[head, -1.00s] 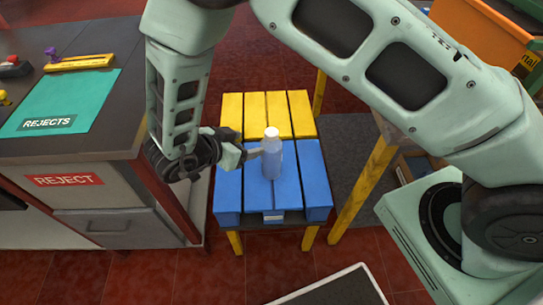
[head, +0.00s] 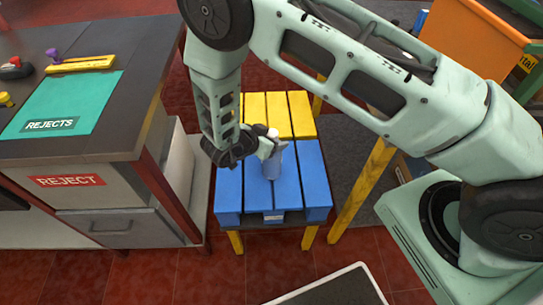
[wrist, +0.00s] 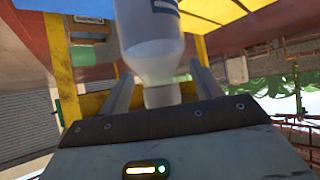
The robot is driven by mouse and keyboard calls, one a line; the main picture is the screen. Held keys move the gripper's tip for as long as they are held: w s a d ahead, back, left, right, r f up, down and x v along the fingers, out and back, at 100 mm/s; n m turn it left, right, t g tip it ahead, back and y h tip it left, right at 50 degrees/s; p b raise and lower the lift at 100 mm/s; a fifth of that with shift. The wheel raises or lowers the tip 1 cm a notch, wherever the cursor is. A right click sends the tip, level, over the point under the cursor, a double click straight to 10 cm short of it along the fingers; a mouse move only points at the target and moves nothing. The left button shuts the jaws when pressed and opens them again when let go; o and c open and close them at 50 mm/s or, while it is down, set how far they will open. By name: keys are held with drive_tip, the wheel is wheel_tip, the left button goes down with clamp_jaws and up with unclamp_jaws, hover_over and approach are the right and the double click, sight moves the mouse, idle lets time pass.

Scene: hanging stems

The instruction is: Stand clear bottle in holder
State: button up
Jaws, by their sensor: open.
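The clear bottle (head: 272,166), pale with a whitish cap, stands upright on the blue slats of a small blue-and-yellow slatted table (head: 314,185). My gripper (head: 265,147) is at the bottle's upper part, coming from the left, and partly covers it. In the wrist view the bottle (wrist: 150,38) lies between the two open fingers of my gripper (wrist: 163,78), its cap end towards the palm. I cannot tell whether either finger touches it. I cannot make out a holder in either view.
A dark-topped counter (head: 120,115) with a teal REJECTS mat (head: 65,100) stands on the left. An orange bin (head: 480,45) is at the upper right. A yellow post (head: 362,190) rises right of the slatted table. A pale-edged dark panel (head: 335,290) lies at the bottom.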

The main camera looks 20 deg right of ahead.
drive_tip(key=shift+s+f, duration=0.1)
clamp_jaws()
idle(0.4)
